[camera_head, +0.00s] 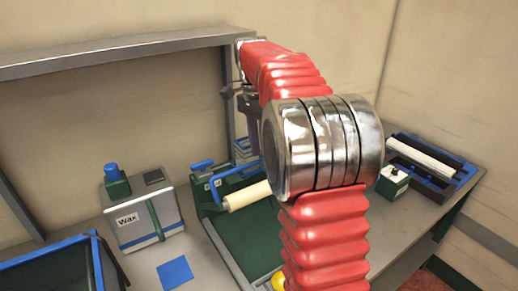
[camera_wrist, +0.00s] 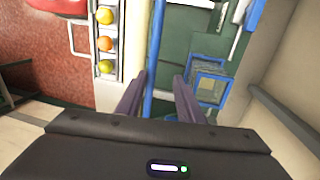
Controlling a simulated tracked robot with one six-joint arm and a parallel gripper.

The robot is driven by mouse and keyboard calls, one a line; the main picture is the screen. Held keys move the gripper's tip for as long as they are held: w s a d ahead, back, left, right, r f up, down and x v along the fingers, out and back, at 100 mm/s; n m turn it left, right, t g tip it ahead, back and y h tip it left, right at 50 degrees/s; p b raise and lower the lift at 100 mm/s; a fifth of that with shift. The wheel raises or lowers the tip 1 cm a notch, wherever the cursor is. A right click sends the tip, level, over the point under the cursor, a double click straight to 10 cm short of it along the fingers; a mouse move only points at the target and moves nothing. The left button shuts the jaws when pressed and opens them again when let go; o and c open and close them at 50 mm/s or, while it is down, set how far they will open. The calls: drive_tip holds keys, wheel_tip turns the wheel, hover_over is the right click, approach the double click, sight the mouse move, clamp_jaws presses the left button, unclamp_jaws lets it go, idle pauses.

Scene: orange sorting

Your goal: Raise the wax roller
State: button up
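The wax roller (camera_head: 247,196) is a cream cylinder lying over a green-floored station (camera_head: 243,240) in the head view, with its right end hidden behind my arm. A blue bar (camera_head: 229,188) bends beside it. My gripper's purple fingers (camera_wrist: 158,92) are apart in the wrist view. A long blue bar (camera_wrist: 153,60) runs up between them, close to the left finger. I cannot tell whether it touches. In the head view my arm hides most of the gripper.
A box labelled Wax (camera_head: 145,213) and a blue square (camera_head: 174,272) are on the left. A blue-rimmed bin (camera_head: 97,262) stands front left. A black roller unit (camera_head: 432,160) is at right. Yellow and orange balls (camera_wrist: 105,43) sit in a rack in the wrist view.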

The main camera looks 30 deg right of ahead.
wheel_tip(320, 180, up, 12)
drive_tip(key=w, duration=0.2)
drive_tip(key=shift+f, duration=0.2)
idle(0.6)
drive_tip(key=shift+a, duration=0.1)
idle(0.5)
drive_tip(key=s+a+f+n+t, duration=0.3)
drive_tip(key=s+a+n+t, duration=0.1)
drive_tip(key=s+a+n, duration=0.65)
drive_tip(key=s+a+f+n+t, duration=0.3)
drive_tip(key=s+a+f+n, duration=0.4)
drive_tip(key=s+f, duration=0.6)
drive_tip(key=shift+s+a+f, duration=0.3)
drive_tip(key=shift+a+f, duration=0.5)
drive_tip(key=shift+a, duration=0.2)
idle(1.8)
